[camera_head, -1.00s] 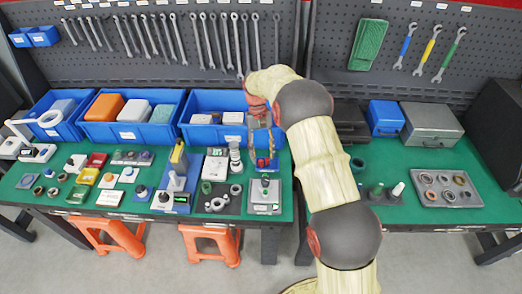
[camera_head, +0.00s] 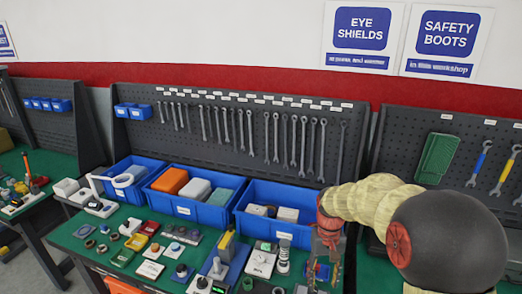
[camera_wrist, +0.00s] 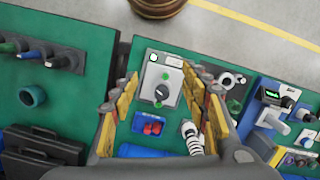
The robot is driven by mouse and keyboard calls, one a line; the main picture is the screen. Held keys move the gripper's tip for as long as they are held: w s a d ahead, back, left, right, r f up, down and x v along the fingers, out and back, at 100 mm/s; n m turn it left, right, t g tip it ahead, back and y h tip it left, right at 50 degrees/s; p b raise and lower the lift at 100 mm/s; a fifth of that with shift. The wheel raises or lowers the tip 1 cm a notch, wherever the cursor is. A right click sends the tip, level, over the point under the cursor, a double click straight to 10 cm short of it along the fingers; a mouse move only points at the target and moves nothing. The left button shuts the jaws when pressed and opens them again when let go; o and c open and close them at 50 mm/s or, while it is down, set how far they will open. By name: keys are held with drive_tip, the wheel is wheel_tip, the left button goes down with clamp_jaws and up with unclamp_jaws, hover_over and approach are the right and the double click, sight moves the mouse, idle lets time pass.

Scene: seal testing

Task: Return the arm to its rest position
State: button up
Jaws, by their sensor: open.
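My arm reaches in from the right of the head view, with its wrist bent downward. My gripper (camera_head: 326,262) hangs over the front right part of the left workbench, near the blue bins. In the wrist view my gripper (camera_wrist: 158,92) has its fingers spread apart with nothing held between them.
Blue bins (camera_head: 186,209) line the bench's back, before a pegboard of wrenches (camera_head: 215,124). Small parts and instruments crowd the bench. In the wrist view a second green bench (camera_wrist: 85,40) lies left, across a narrow gap, with a teal ring (camera_wrist: 33,97).

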drive_tip(key=s+r+t+b, duration=0.2)
drive_tip(key=s+r+t, duration=0.2)
drive_tip(key=s, duration=0.7)
drive_tip(key=s+r+t+b, duration=0.3)
drive_tip(key=s+r, duration=0.6)
drive_tip(key=s, duration=0.3)
drive_tip(key=shift+t, duration=0.4)
